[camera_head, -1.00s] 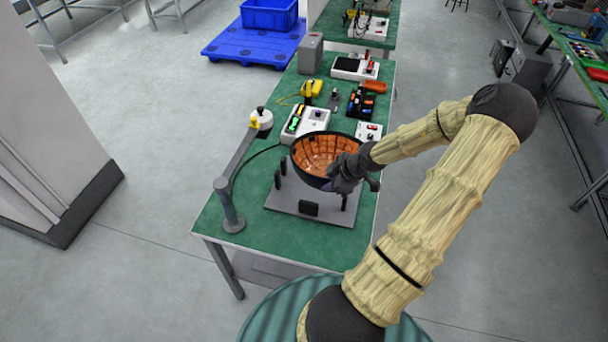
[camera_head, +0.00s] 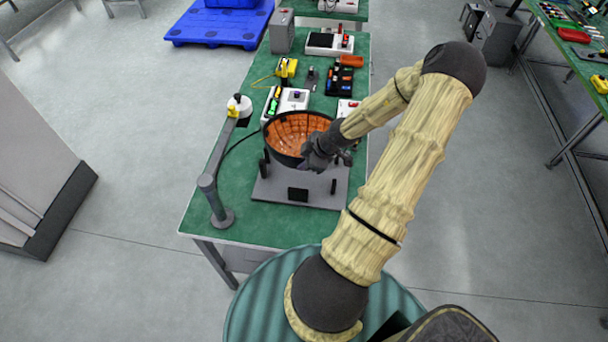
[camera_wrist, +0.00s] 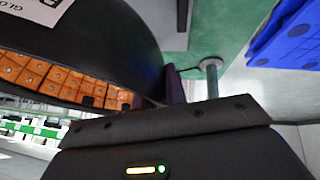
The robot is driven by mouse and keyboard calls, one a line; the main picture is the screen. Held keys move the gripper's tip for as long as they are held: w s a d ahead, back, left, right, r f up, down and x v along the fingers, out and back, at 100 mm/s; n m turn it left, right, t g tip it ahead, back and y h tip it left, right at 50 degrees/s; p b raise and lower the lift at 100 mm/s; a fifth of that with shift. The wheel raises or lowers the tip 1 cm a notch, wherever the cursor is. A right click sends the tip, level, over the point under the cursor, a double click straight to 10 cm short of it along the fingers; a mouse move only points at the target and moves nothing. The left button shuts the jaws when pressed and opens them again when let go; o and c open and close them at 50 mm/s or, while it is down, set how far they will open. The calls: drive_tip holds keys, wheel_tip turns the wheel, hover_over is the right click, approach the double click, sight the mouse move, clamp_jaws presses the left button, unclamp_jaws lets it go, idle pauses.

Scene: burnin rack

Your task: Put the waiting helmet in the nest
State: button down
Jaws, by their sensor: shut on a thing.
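The helmet (camera_head: 285,131) is a black bowl shape with an orange padded inside. It is held with its open side up, tilted toward me, over the nest. My gripper (camera_head: 318,153) is shut on its near right rim. In the wrist view the helmet (camera_wrist: 85,50) fills the upper left, with its rim at the jaws (camera_wrist: 175,88). The nest (camera_head: 330,199) is a grey plate with dark upright posts on the green bench. I cannot tell whether the helmet touches the posts.
A grey post with a jointed arm (camera_head: 207,185) stands at the bench's left. A white control box (camera_head: 292,100), a yellow tool (camera_head: 288,68) and a black organizer (camera_head: 340,80) lie behind the helmet. The bench's front left corner (camera_head: 245,228) is clear.

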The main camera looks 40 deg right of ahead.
drive_tip(key=shift+f, duration=1.45)
drive_tip(key=shift+w+f, duration=0.1)
drive_tip(key=shift+f, duration=2)
drive_tip(key=shift+f+b, duration=0.3)
drive_tip(key=shift+f, duration=0.3)
drive_tip(key=c, duration=1.4)
unclamp_jaws()
drive_tip(key=shift+c, duration=0.2)
drive_tip(key=shift+r, duration=0.1)
